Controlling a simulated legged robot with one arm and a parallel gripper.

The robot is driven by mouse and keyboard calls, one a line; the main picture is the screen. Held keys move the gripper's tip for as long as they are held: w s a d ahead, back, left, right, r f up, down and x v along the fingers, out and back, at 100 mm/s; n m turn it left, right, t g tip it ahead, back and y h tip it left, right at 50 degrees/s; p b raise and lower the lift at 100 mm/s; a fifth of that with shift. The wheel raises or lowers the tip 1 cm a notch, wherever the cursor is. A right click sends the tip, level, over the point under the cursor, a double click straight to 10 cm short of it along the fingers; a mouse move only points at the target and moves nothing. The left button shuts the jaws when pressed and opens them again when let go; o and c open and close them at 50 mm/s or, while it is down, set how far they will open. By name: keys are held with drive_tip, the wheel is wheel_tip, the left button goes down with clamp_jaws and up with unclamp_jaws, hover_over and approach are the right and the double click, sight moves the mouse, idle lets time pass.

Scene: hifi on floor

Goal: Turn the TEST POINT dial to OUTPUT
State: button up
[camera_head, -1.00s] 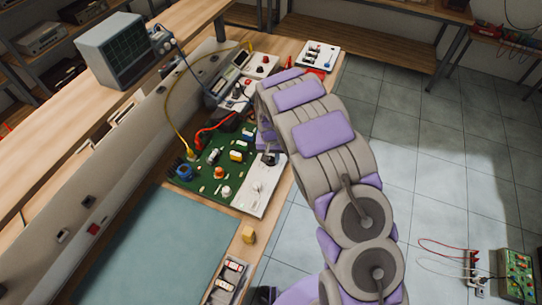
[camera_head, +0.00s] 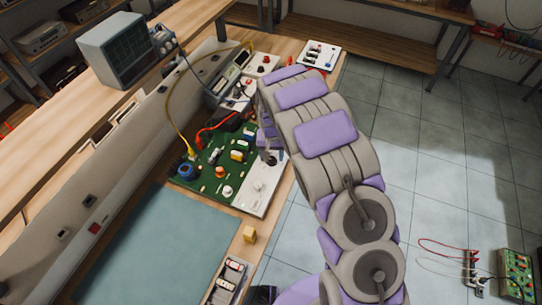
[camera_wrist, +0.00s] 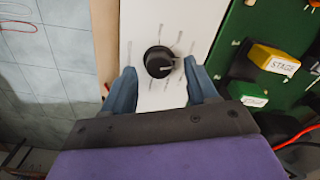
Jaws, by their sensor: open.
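The black dial (camera_wrist: 159,61) stands on a white panel (camera_wrist: 150,97) in the wrist view, with short printed marks around it that are too small to read. A light pointer line on the knob faces right. My gripper (camera_wrist: 162,80) is open, its two blue-grey fingers to the left and right of the dial, with gaps on both sides. In the head view the white panel (camera_head: 259,190) lies beside the green circuit board (camera_head: 207,177). My arm hides most of my gripper there, and the dial shows only as a dark shape by it.
An oscilloscope (camera_head: 118,48) stands on the shelf. A teal mat (camera_head: 160,250) lies in front of the board.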

sight(271, 158)
wheel_tip(271, 158, up, 16)
drive_tip(key=p, duration=0.2)
drive_tip(key=shift+f, duration=0.15)
drive_tip(key=shift+a, duration=0.1)
